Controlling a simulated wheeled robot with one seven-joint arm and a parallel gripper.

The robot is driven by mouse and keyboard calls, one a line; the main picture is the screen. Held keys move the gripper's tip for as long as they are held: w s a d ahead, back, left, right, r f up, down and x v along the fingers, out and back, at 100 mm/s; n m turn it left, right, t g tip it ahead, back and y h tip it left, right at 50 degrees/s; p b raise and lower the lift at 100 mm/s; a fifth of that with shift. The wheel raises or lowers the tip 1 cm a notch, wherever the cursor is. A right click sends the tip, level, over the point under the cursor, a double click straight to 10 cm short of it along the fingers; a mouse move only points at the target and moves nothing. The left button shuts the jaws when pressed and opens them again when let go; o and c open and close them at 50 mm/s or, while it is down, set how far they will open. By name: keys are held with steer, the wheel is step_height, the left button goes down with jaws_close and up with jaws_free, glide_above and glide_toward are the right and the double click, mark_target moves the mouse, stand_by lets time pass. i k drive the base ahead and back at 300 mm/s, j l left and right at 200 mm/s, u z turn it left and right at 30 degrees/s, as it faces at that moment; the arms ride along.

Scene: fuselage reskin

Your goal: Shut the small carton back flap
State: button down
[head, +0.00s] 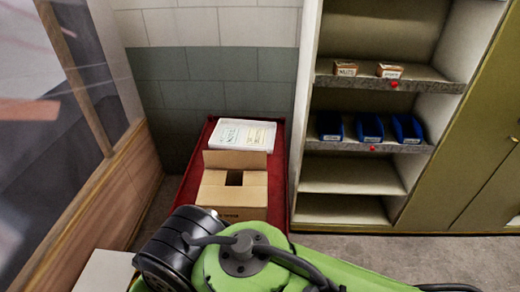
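The small carton (232,199) is brown cardboard and sits on a red cart (192,180). Its back flap (235,160) stands raised at the rear edge, in front of some papers. Other top flaps lie flat or nearly so, leaving a dark opening (235,178) near the middle rear of the top. The lower front of the carton is partly hidden by my green arm. My gripper does not show in the head view, so its place relative to the flap cannot be told.
White papers or a booklet (243,134) lie behind the carton. A shelf unit (350,175) at right holds blue bins (369,127) and small boxes (346,69). A wooden-framed glazed partition (75,215) stands at left, a block wall (205,80) behind. Grey floor (430,257) is open at lower right.

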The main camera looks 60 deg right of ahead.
mark_target(213, 159)
steer(key=z, duration=1.85)
steer(key=l+u, duration=0.3)
steer(key=k+l+u, duration=0.15)
steer(key=l+u, duration=0.15)
steer(key=l, duration=0.2)
steer(key=k+l+u, duration=0.1)
steer(key=l+u, duration=0.2)
steer(key=k+l+u, duration=0.3)
steer(key=l, duration=0.15)
steer(key=l+u, duration=0.3)
steer(key=i+l+u, duration=0.1)
steer(key=l+u, duration=1.05)
steer(key=k+l+u, duration=0.1)
steer(key=l+u, duration=0.3)
steer(key=i+l+u, duration=0.1)
steer(key=l+u, duration=0.35)
steer(key=i+l, duration=0.05)
steer(key=l, duration=0.05)
